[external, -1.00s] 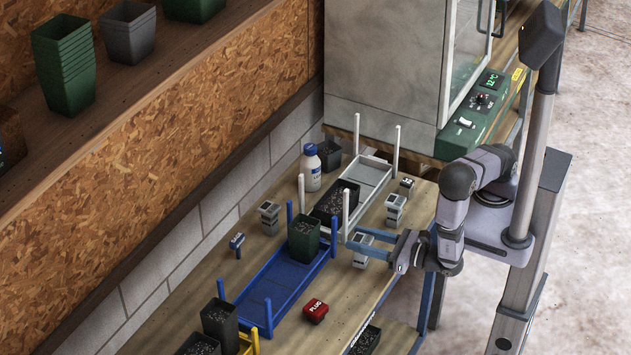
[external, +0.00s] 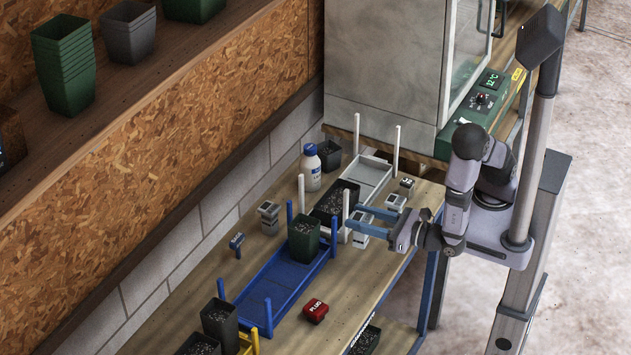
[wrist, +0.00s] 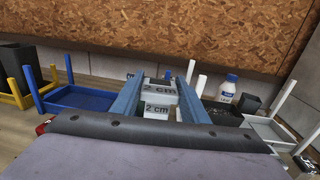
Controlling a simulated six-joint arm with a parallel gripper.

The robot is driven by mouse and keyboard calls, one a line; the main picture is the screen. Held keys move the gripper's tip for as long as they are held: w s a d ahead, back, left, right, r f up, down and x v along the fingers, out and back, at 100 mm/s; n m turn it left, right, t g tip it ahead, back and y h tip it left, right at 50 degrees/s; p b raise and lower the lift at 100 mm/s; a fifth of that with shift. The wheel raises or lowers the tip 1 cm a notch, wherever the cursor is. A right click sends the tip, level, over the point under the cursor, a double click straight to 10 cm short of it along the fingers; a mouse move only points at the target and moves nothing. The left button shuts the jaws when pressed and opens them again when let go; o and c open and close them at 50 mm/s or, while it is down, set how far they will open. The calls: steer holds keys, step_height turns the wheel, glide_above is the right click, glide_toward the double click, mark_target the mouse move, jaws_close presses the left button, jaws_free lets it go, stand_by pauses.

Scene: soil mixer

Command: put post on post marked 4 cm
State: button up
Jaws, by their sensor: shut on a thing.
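My gripper (external: 364,221) is shut on a pale grey post (external: 361,230) near the front of the bench, beside the white rack. In the wrist view, "2 cm" labels show on the post (wrist: 158,108) between the blue fingers (wrist: 160,100). The post appears raised off the bench; the gap beneath it is hard to judge. Other grey posts stand apart: one left of the racks (external: 268,217), one right of the white rack (external: 395,203), and one farther back (external: 407,186). Their markings are too small to read in the external view, so I cannot tell which is marked 4 cm.
A white rack (external: 372,172) with uprights and a dark soil pot (external: 328,208) lies behind my gripper. A blue rack (external: 262,292) holds a green pot (external: 304,238). A white bottle (external: 311,168) stands behind. A red plug block (external: 315,311) lies on the front bench.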

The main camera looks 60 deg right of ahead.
steer(key=w+a+r+m+g+h+b, duration=0.1)
steer(key=w+r+m+h+b, duration=0.15)
steer(key=w, duration=0.65)
steer(key=w+a+r+m+h+b, duration=0.2)
steer(key=w+h+b, duration=0.2)
steer(key=w, duration=0.5)
steer(key=w+d+r+m+h+b, duration=0.1)
steer(key=w+d+r+b, duration=0.15)
steer(key=w, duration=0.35)
steer(key=w+d+r+h+b, duration=0.1)
steer(key=w+d+r+b, duration=0.15)
steer(key=w, duration=0.35)
steer(key=shift+s+d+f+p, duration=0.1)
steer(key=shift+f+p, duration=0.75)
steer(key=shift+f, duration=1.6)
steer(key=shift+s+f+p, duration=0.1)
steer(key=shift+f+p, duration=0.7)
steer(key=shift+f, duration=1.65)
steer(key=shift+f, duration=0.1)
steer(key=o, duration=1.1)
